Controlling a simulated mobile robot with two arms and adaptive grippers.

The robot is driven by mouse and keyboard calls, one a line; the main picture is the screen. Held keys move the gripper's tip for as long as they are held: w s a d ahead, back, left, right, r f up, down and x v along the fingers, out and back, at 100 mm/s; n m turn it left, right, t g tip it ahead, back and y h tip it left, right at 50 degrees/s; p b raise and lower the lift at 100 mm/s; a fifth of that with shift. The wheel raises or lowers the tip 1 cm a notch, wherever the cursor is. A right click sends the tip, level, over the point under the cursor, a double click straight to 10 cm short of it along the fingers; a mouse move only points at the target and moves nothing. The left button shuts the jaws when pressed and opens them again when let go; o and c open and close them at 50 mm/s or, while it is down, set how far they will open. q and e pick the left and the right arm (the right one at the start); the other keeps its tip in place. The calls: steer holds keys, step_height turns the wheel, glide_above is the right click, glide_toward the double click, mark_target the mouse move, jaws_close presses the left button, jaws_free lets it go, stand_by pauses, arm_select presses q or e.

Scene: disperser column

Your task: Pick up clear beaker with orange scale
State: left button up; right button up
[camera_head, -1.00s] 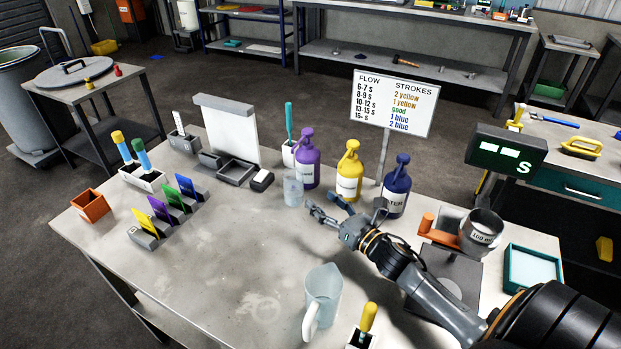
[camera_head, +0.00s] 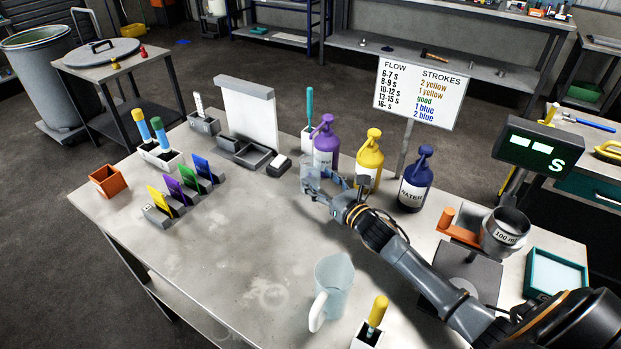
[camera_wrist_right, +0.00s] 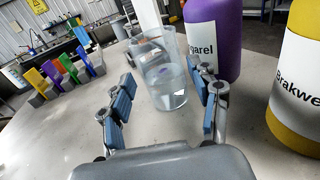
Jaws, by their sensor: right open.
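The clear beaker (camera_head: 312,174) stands upright on the table, in front of the purple bottle (camera_head: 326,146). In the right wrist view the clear beaker (camera_wrist_right: 163,82) is see-through, and what looks like clear liquid shows low in it. I cannot make out an orange scale. My right gripper (camera_head: 334,184) is open at the beaker and partly covers it in the head view. In the right wrist view the open fingers (camera_wrist_right: 162,76) point at the beaker, one on each side; I cannot tell if they touch it. My left gripper is not in view.
A yellow bottle (camera_head: 369,158) and a blue bottle (camera_head: 414,184) stand right of the purple one. A clear jug (camera_head: 333,285) stands at the front. Colored cards in holders (camera_head: 187,186) stand at left. The table's middle (camera_head: 235,250) is bare.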

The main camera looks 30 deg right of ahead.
mark_target(316, 176)
steer(key=w, duration=0.1)
steer(key=w+b, duration=0.1)
steer(key=w, duration=0.2)
steer(key=shift+w+a+f, duration=0.1)
steer(key=shift+w+a, duration=0.15)
steer(key=shift+a, duration=0.05)
steer(key=shift+c, duration=0.2)
steer(key=c, duration=1.1)
steer(key=shift+c, duration=0.2)
steer(key=shift+r, duration=0.25)
